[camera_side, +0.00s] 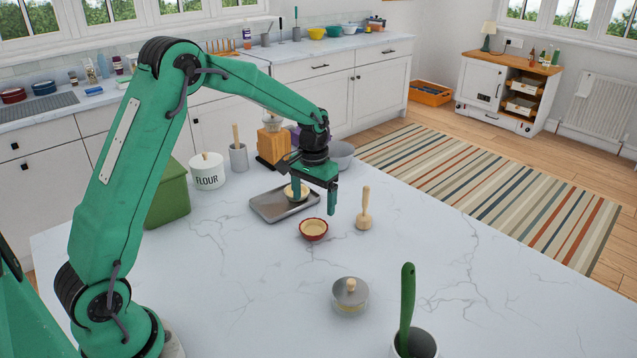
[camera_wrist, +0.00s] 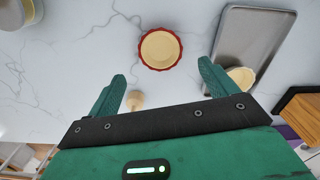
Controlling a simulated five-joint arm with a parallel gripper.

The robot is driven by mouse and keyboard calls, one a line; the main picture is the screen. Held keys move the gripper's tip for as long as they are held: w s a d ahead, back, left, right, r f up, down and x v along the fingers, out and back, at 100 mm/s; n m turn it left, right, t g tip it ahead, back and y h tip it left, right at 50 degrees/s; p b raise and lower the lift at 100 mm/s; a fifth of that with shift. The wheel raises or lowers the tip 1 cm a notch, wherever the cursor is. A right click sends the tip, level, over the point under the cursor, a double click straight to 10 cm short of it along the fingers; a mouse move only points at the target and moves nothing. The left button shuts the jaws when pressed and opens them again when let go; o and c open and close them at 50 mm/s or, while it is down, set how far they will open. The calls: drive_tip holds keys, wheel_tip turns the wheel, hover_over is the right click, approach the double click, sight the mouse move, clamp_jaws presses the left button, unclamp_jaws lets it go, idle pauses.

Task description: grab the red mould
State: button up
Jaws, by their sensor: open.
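The red mould (camera_side: 313,229) is a small round dish with a fluted red rim and a pale cream inside. It sits on the white marble worktop just in front of the metal tray. In the wrist view the red mould (camera_wrist: 160,48) lies beyond my fingertips, roughly centred between them. My gripper (camera_side: 315,204) is open and empty, its fingers pointing down above the worktop near the mould. In the wrist view my gripper (camera_wrist: 161,80) shows its two fingers spread wide apart, with nothing between the tips.
A metal tray (camera_side: 262,206) holding a cream-coloured mould (camera_side: 301,190) stands behind the red one. A wooden tamper (camera_side: 365,212) stands to the right. A lidded glass dish (camera_side: 350,295) and a pot with a green-handled tool (camera_side: 407,310) are nearer the front. Worktop between them is clear.

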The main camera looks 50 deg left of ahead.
sight(313, 231)
drive_tip(key=shift+f, duration=0.1)
drive_tip(key=shift+f, duration=1.2)
drive_tip(key=shift+f, duration=0.15)
drive_tip(key=shift+s+f, duration=0.1)
drive_tip(key=shift+f, duration=2.35)
drive_tip(key=shift+c, duration=0.5)
drive_tip(key=c, duration=1)
drive_tip(key=shift+o, duration=0.2)
drive_tip(key=shift+r, duration=0.2)
